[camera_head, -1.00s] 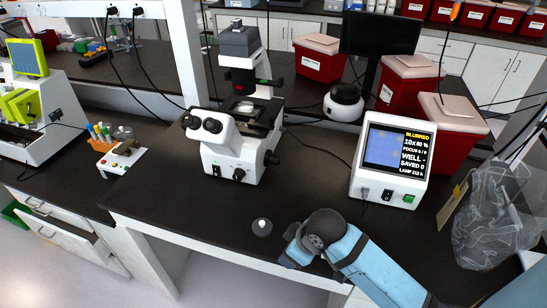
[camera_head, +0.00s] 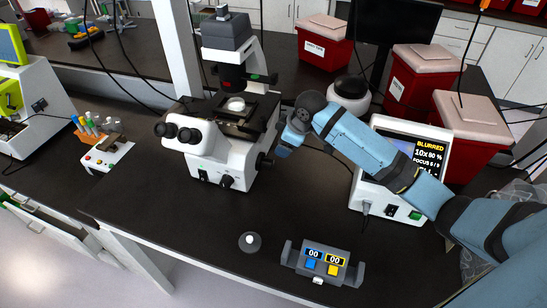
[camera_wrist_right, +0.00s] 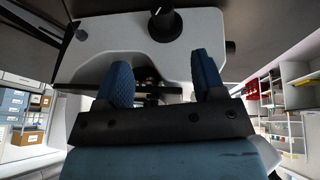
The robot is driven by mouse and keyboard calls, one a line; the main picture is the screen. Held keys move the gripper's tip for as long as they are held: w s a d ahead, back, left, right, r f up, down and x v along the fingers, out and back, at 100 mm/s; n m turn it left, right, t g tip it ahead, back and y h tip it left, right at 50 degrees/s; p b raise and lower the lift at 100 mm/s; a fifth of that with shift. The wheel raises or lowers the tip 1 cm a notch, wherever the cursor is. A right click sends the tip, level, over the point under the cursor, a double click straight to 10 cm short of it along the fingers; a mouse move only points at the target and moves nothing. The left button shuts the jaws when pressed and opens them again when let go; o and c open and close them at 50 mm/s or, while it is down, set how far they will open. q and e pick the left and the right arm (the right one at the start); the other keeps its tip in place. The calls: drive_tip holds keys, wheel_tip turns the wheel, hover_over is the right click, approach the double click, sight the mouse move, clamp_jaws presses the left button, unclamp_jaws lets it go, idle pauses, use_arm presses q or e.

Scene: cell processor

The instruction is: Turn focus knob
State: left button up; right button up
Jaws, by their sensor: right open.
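The white microscope (camera_head: 220,155) stands upright on the dark bench in the middle of the head view. A dark knob (camera_head: 265,160) sticks out of its right side, and another dark knob (camera_head: 227,182) is low on its front. I cannot tell for sure which is the focus knob. My right gripper (camera_head: 283,147) is just right of the side knob. In the right wrist view its two blue fingers (camera_wrist_right: 165,78) are apart and empty, with the white microscope body (camera_wrist_right: 200,30) and a black knob (camera_wrist_right: 163,24) beyond them. My left gripper is not in view.
A screen box (camera_head: 385,160) reading "BLURRED" stands at right, partly behind my right arm. A two-display counter (camera_head: 321,262) and a small round object (camera_head: 250,242) are near the front edge. Red bins (camera_head: 413,80) stand behind.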

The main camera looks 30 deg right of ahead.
sight(272, 161)
drive_tip(key=p+x, duration=0.1)
drive_tip(key=x, duration=1.2)
drive_tip(key=shift+s+a+f+p, duration=0.1)
drive_tip(key=shift+a+p, duration=0.05)
drive_tip(key=shift+p, duration=0.25)
drive_tip(key=c, duration=0.9)
